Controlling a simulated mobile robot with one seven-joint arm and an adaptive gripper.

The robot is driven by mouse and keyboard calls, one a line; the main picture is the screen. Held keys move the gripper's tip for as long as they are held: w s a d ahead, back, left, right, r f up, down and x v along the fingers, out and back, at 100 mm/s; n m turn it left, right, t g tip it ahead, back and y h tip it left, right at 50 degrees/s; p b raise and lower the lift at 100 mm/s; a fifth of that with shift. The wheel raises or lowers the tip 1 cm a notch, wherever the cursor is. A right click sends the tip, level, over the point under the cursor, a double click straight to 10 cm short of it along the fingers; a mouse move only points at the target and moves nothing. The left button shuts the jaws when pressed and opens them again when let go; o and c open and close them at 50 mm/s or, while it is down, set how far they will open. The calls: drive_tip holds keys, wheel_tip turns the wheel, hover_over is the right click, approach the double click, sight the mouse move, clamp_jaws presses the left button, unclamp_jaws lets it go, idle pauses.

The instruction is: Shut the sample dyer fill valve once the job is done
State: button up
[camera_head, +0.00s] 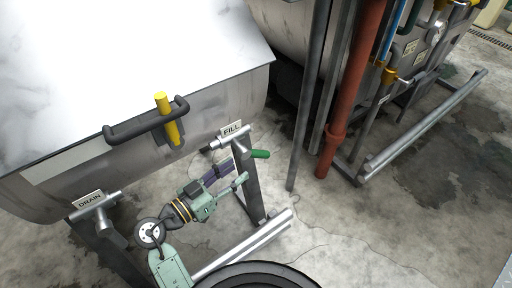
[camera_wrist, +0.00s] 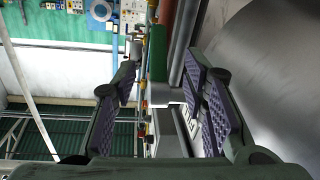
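The fill valve has a green handle (camera_head: 260,154) that sticks out to the right, below the white FILL sign (camera_head: 231,129) on the steel dyer. My gripper (camera_head: 231,172) is just left of and below the handle in the head view, fingers pointing toward the valve. In the wrist view my gripper (camera_wrist: 160,76) is open, with purple pads left and right. The green handle (camera_wrist: 158,52) shows upright between and beyond the fingertips. The FILL sign (camera_wrist: 190,128) shows sideways between the pads. No contact is clear, and the valve body is partly hidden.
A DRAIN sign (camera_head: 90,200) with its pipe is at lower left. A yellow handle (camera_head: 165,112) and dark grab bar (camera_head: 147,122) are on the dyer's front. A grey post (camera_head: 305,100) and red pipe (camera_head: 350,90) stand right. Concrete floor (camera_head: 390,230) is open at lower right.

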sight(261, 154)
drive_tip(key=p+x, duration=0.2)
drive_tip(key=x, duration=0.8)
drive_tip(key=shift+d, duration=0.1)
drive_tip(key=shift+c, duration=0.4)
clamp_jaws()
